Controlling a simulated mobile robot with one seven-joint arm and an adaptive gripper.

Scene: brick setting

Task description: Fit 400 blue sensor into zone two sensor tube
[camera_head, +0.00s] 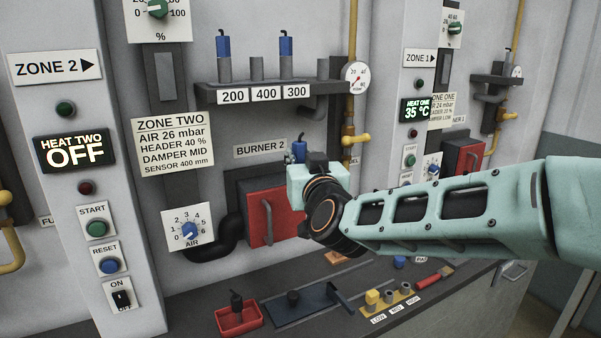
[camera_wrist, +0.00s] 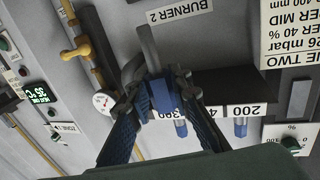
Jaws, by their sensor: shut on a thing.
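My gripper (camera_head: 299,160) is shut on a blue sensor (camera_head: 298,150) in front of the burner 2 plate, below the shelf. In the wrist view my gripper (camera_wrist: 163,108) has its dark fingers on both sides of the blue sensor (camera_wrist: 162,92); no label shows on it. The shelf (camera_head: 245,95) carries labels 200, 400 and 300. Blue sensors stand in the 200 holder (camera_head: 225,69) and the 300 holder (camera_head: 286,67). The 400 holder (camera_head: 256,69) is empty. An unlabelled grey tube (camera_head: 323,69) at the shelf's right end looks empty; a pipe elbow shows below the shelf there.
The zone two card (camera_head: 172,147) reads sensor 400 mm. A round gauge (camera_head: 356,77) and yellow pipe (camera_head: 351,35) stand right of the shelf. The red burner door (camera_head: 267,217) is behind my gripper. The bench holds a red tray (camera_head: 239,321) and several small parts.

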